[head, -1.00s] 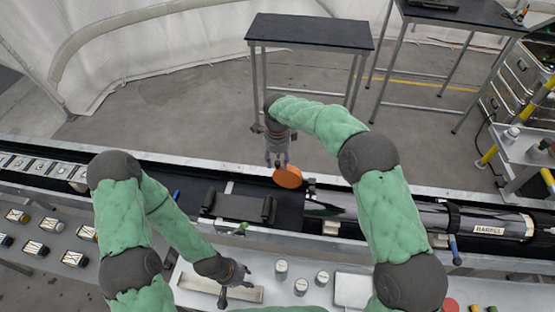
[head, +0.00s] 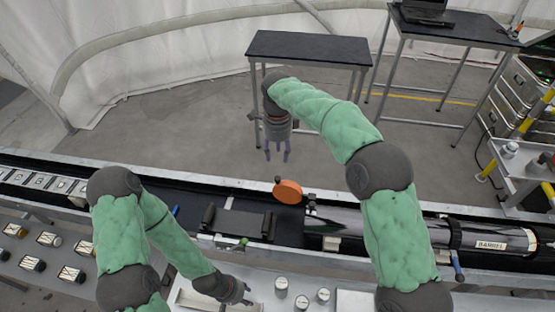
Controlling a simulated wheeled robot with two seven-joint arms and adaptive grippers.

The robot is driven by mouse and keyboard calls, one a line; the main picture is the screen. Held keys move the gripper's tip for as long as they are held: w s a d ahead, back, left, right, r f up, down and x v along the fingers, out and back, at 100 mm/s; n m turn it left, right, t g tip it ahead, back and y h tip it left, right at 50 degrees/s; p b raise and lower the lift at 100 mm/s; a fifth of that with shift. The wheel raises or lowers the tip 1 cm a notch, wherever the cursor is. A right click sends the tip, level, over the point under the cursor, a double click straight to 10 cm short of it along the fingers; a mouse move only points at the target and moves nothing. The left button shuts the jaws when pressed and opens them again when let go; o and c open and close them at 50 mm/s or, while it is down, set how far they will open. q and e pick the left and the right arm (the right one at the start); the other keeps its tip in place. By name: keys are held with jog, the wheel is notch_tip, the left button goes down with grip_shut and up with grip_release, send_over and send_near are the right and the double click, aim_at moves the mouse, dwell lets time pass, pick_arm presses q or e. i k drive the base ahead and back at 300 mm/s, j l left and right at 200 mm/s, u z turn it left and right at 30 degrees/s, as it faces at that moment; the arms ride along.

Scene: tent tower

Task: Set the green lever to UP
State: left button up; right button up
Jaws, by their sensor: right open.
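A small green piece, seemingly the green lever (head: 243,241), shows on the near rail of the long black track, just below the dark cradle. It is too small to tell its position. My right gripper (head: 277,153) is open and empty, pointing down beyond the track's far rail, up and left of the orange disc (head: 288,191). It is well apart from the green piece. My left gripper (head: 243,295) is low in the picture, over the near bench and below the green piece. Its fingers are too small and dark to read.
The dark cradle (head: 236,221) sits on the track, with a long shiny tube labelled BARREL (head: 492,244) to its right. Blue levers (head: 175,211) (head: 458,265) stand along the near rail. Small canisters (head: 302,302) stand on the near bench. A black table (head: 308,48) stands behind.

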aim_at(244, 242)
jog(key=k, duration=1)
